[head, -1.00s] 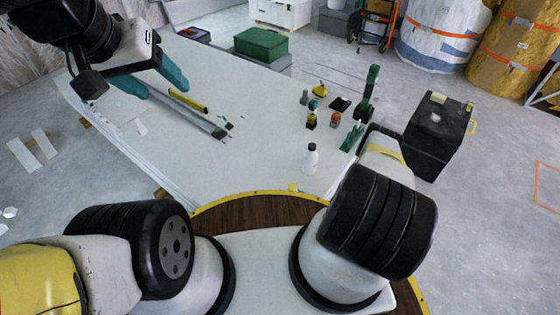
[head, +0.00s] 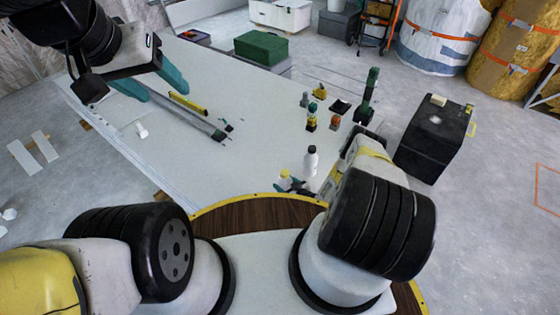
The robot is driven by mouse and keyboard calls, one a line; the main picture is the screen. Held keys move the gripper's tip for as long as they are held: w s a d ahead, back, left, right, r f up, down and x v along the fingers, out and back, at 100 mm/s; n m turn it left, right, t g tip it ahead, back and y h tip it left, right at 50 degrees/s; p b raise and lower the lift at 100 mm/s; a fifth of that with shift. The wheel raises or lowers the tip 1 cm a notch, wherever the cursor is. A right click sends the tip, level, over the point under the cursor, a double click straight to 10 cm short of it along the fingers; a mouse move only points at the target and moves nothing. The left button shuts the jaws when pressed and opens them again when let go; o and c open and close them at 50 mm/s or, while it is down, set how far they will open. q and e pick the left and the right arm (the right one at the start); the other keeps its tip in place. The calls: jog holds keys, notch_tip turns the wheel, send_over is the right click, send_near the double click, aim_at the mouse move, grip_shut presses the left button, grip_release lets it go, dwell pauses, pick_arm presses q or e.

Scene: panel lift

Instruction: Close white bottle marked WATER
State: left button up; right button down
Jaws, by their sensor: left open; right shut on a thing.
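A white bottle (head: 310,163) with a dark top stands upright on the pale table near its front right. Its marking is too small to read, and I cannot tell whether the dark top is a cap. My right gripper (head: 291,182), with teal fingertips, is low at the front edge, just in front and to the left of the bottle. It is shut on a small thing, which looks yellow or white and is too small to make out. My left gripper (head: 158,84) is open and empty over the far left of the table, well away from the bottle.
Behind the bottle stand a teal and yellow bottle (head: 312,122), an orange-topped item (head: 335,122), a dark tray (head: 340,107) and a green post (head: 370,95). A yellow level (head: 188,104) and a grey rail (head: 190,121) lie left. The table's middle is clear.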

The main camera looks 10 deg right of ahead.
jog(key=shift+s+f, duration=0.1)
jog(key=shift+f, duration=1.1)
jog(key=shift+f, duration=0.1)
jog(key=shift+c, duration=1.5)
grip_release()
jog(key=shift+s+d+r, duration=0.1)
jog(key=shift+s+r, duration=0.1)
jog(key=shift+s, duration=0.05)
jog(key=v, duration=1.1)
jog(key=shift+s+r, duration=0.2)
jog(key=shift+d, duration=0.1)
